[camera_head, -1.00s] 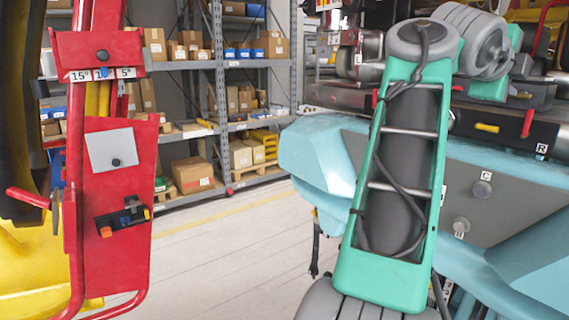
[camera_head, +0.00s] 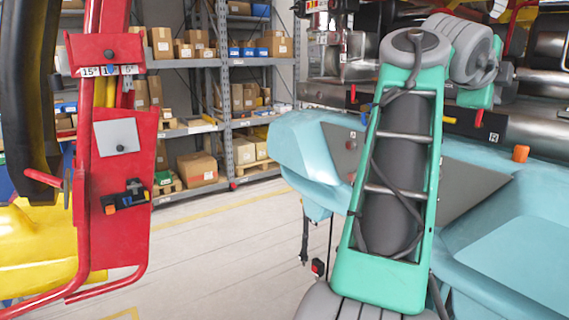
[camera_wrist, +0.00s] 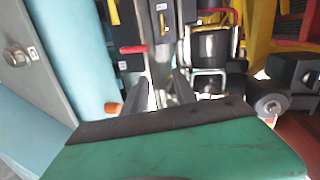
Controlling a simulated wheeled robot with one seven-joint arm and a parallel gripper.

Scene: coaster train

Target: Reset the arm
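My arm (camera_head: 383,285) is green with grey joints and stands upright right of centre in the head view. Its upper part bends at a grey elbow and runs toward the upper right. My gripper does not show in the head view. In the wrist view, the two dark fingers of my gripper (camera_wrist: 164,88) stand apart beyond the green wrist housing. I see nothing held between them; their tips are blurred against the dark machinery behind.
A light-blue coaster car body (camera_head: 300,160) with an orange knob (camera_head: 521,153) lies behind and right of the arm. A red frame (camera_head: 121,195) and yellow parts (camera_head: 35,245) stand at left. Box shelves (camera_head: 225,120) stand behind. Open floor (camera_head: 225,260) lies between.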

